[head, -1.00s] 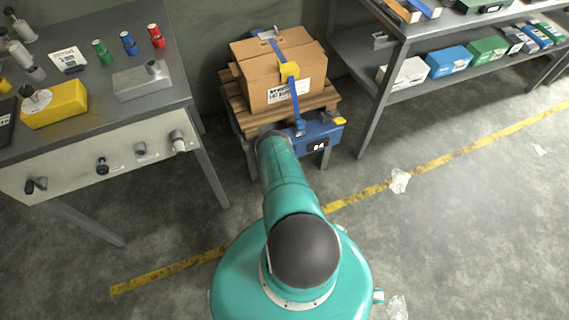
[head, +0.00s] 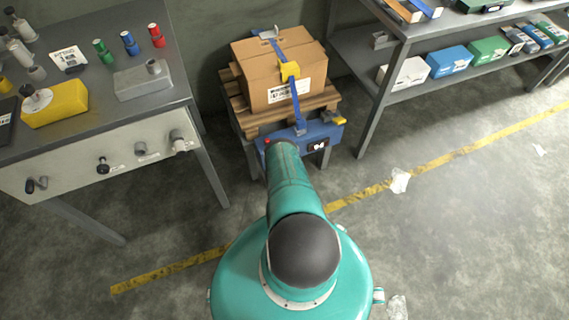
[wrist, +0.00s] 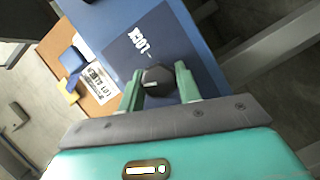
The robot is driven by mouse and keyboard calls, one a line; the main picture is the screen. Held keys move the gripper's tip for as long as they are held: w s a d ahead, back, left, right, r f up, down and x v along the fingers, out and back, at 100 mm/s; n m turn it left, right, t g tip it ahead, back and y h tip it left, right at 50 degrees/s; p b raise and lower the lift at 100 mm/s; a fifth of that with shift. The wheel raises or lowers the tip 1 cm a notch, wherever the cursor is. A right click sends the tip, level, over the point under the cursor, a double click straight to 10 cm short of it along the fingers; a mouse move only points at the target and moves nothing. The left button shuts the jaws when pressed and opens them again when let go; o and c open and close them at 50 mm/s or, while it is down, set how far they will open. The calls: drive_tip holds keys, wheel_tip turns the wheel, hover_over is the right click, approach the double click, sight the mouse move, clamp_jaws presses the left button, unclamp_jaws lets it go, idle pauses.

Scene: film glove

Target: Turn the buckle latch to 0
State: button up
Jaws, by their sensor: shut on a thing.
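The buckle latch (wrist: 156,81) shows in the wrist view as a dark faceted knob with a pale mark on it. It sits on the dark face of a blue unit (wrist: 180,25), beside white lettering that seems to read LOCK. My gripper (wrist: 159,77) has its two green fingers on either side of the knob, shut on it. In the head view the blue unit (head: 326,131) is at the front of the pallet stand, with a small dark display. My own arm hides the knob and my fingers there.
A cardboard box (head: 270,75) sits on a wooden pallet (head: 238,102), crossed by a blue strap with a yellow buckle (head: 289,71). A metal workbench (head: 150,110) stands at left, a shelf (head: 400,90) at right. Floor in front is mostly clear, with scraps.

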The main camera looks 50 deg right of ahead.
drive_tip(key=o, duration=1)
drive_tip(key=shift+c, duration=0.2)
drive_tip(key=v, duration=1.3)
drive_tip(key=shift+s+a, duration=0.25)
drive_tip(key=shift+s, duration=0.1)
drive_tip(key=shift+r, duration=0.15)
